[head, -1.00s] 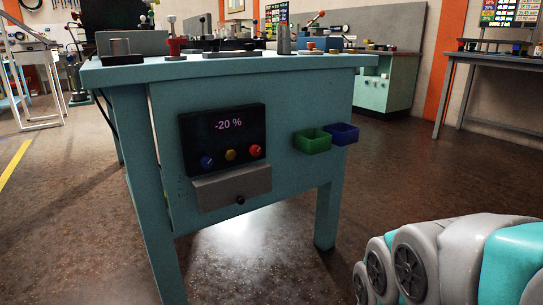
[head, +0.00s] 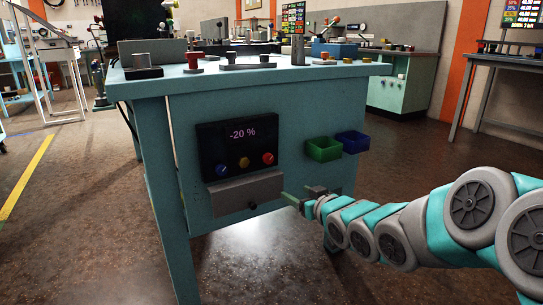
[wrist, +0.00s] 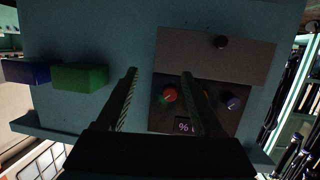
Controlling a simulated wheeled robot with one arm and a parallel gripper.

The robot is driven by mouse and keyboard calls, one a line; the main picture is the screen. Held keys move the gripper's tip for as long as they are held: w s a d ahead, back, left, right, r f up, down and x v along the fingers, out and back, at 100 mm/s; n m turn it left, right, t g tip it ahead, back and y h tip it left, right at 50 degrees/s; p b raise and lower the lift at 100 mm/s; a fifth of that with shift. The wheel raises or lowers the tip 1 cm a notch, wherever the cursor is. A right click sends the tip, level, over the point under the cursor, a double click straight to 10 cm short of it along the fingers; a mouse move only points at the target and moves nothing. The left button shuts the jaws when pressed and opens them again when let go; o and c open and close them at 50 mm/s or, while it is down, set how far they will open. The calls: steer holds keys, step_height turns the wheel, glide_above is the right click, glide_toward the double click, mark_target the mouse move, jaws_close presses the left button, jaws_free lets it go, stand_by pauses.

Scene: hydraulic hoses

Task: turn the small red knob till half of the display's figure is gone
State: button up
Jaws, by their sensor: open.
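The small red knob (head: 268,158) is the rightmost of three knobs on the dark panel on the bench's side. The display (head: 243,134) above the knobs reads "-20 %". In the wrist view, which is upside down, the red knob (wrist: 169,95) shows between the two fingers, nearer the right one, and the display (wrist: 184,126) is partly hidden by that finger. My gripper (head: 296,197) is open and empty, to the right of and below the panel in the head view, apart from the knob.
A yellow knob (head: 244,163) and a blue knob (head: 221,170) sit left of the red one. A grey drawer (head: 246,192) with a black pull lies below. Green (head: 323,148) and blue (head: 352,142) bins stick out at the right.

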mark_target(270, 160)
steer(key=shift+w+a+r+n+t+y, duration=0.15)
steer(key=shift+w+a+r+t+y, duration=0.25)
steer(key=shift+w+a+r, duration=0.75)
steer(key=shift+w+a+r+n+t+y, duration=0.2)
steer(key=shift+w+a+r+y, duration=0.45)
steer(key=shift+w+a, duration=0.85)
steer(key=shift+w+a+r+n+t+y, duration=0.15)
steer(key=shift+w+a+r+t+y, duration=0.25)
steer(key=shift+w+a+r, duration=0.75)
steer(key=shift+w+f, duration=0.25)
steer(key=shift+w, duration=0.05)
jaws_close()
